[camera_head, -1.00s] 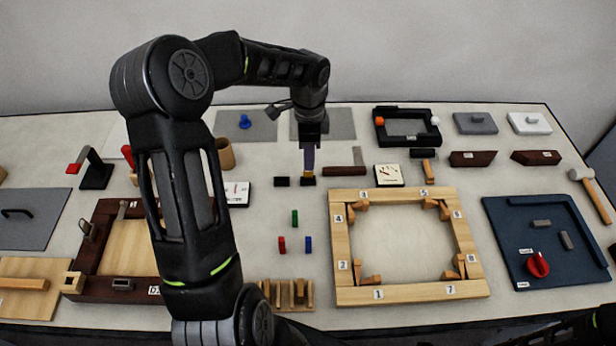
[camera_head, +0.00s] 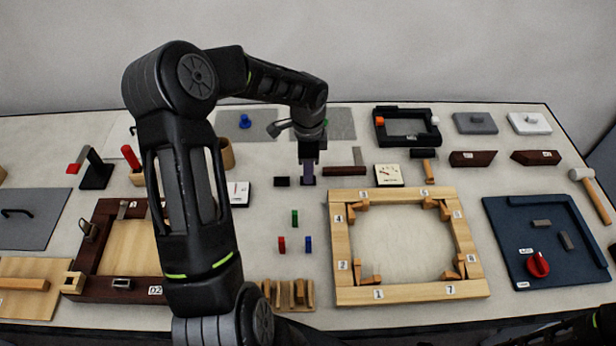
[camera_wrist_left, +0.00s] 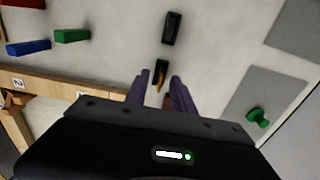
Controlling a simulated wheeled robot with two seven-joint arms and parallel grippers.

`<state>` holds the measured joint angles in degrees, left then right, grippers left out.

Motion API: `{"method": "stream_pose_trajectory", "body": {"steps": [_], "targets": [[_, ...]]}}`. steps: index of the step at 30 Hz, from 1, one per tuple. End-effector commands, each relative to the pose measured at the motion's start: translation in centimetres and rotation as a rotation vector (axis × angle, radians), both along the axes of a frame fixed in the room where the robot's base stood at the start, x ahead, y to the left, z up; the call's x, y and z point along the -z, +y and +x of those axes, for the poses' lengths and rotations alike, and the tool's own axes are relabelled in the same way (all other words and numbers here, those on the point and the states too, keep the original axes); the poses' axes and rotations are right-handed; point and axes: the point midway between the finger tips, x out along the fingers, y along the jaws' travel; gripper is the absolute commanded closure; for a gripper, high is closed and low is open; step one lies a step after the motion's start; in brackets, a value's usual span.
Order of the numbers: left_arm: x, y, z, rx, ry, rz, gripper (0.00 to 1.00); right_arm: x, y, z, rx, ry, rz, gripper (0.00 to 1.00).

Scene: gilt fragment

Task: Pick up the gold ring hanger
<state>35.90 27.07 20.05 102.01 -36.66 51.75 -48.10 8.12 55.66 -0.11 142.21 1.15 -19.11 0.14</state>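The gold ring hanger (camera_wrist_left: 159,82) shows in the left wrist view as a small gold piece at a dark block (camera_wrist_left: 162,67), between my two purple fingers. My left gripper (camera_wrist_left: 159,79) is open, with one finger on each side of the gold piece and a gap between them. I cannot tell whether either finger touches it. In the head view my left gripper (camera_head: 308,180) points down at the dark block, just right of a second dark block (camera_head: 282,182). The gold piece is hidden there. My right gripper is not in view.
The second dark block also shows in the left wrist view (camera_wrist_left: 172,27). Red (camera_head: 282,244), green (camera_head: 295,218) and blue (camera_head: 308,244) pieces stand nearer the front. A numbered wooden frame (camera_head: 378,292) lies right. A dark bar (camera_head: 345,171) lies close to the right of my gripper.

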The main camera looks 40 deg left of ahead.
Motion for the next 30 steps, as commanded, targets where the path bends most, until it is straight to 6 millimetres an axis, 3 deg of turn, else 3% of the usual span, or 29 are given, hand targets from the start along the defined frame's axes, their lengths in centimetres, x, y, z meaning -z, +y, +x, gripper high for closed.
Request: {"method": "stream_pose_trajectory", "body": {"steps": [2,13,30], "targets": [[-0.02,0.01,0.01,0.0,0.0,0.0,0.71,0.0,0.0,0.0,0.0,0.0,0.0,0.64],[-0.02,0.01,0.01,0.0,0.0,0.0,1.0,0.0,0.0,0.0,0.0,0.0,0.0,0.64],[-0.02,0.01,0.01,0.0,0.0,0.0,1.0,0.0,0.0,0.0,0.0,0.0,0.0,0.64]]}}
